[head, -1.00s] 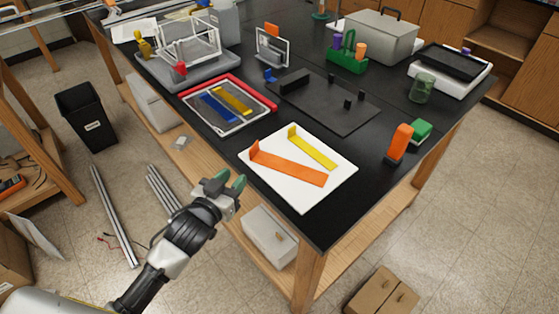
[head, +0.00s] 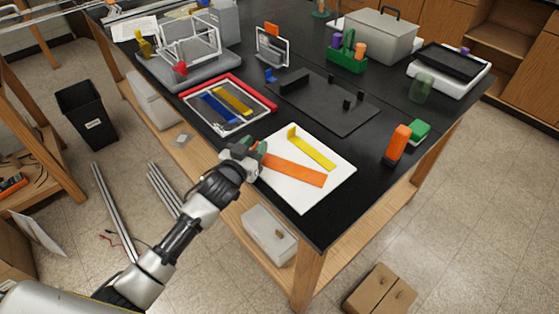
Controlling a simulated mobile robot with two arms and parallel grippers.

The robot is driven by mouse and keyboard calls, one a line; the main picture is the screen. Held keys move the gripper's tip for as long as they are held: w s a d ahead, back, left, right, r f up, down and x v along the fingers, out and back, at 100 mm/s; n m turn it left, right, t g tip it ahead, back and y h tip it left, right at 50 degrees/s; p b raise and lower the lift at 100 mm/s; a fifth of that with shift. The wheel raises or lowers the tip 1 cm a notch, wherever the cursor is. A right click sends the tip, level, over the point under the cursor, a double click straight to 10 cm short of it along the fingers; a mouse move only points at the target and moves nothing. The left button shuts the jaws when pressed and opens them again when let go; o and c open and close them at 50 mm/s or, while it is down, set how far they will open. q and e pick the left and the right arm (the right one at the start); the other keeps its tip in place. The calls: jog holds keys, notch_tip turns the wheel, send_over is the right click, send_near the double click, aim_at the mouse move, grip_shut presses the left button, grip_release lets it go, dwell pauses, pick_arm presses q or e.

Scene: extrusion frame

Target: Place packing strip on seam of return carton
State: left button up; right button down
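An orange strip (head: 297,171) lies on a white board (head: 304,200) at the table's near corner. A yellow strip (head: 316,151) with an upturned end lies beside it. My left gripper (head: 257,155) is at the left end of the orange strip, over the board's left edge. It hides that strip's upturned tab, and I cannot tell whether its fingers are closed on it. A brown carton (head: 372,290) with a seam line across its top sits on the floor below the table, partly cut off by the frame. My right gripper is out of view.
A red-rimmed tray (head: 240,123) with blue and yellow strips lies behind the board. A dark plate (head: 330,114) and an orange-and-green tool (head: 399,144) are also on the black table (head: 335,222). Floor right of the carton is clear.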

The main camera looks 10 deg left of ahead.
pick_arm(q)
grip_shut()
jog(key=shift+r, duration=0.1)
dwell(0.3)
jog(key=shift+r, duration=0.15)
notch_tip(320, 180, up, 4)
jog(key=shift+f, duration=0.15)
jog(key=s+d+r+b, duration=0.1)
jog(key=s+d+r, duration=0.6)
jog(key=d, duration=0.3)
jog(key=s+a+f+n+y, duration=0.3)
jog(key=s+a+f, duration=0.5)
jog(key=s+a, duration=0.4)
jog(key=s+y, duration=0.1)
jog(key=s, duration=0.2)
jog(key=shift+f+t+y, duration=0.15)
jog(key=shift+t+y, duration=0.15)
jog(key=shift+y, duration=0.1)
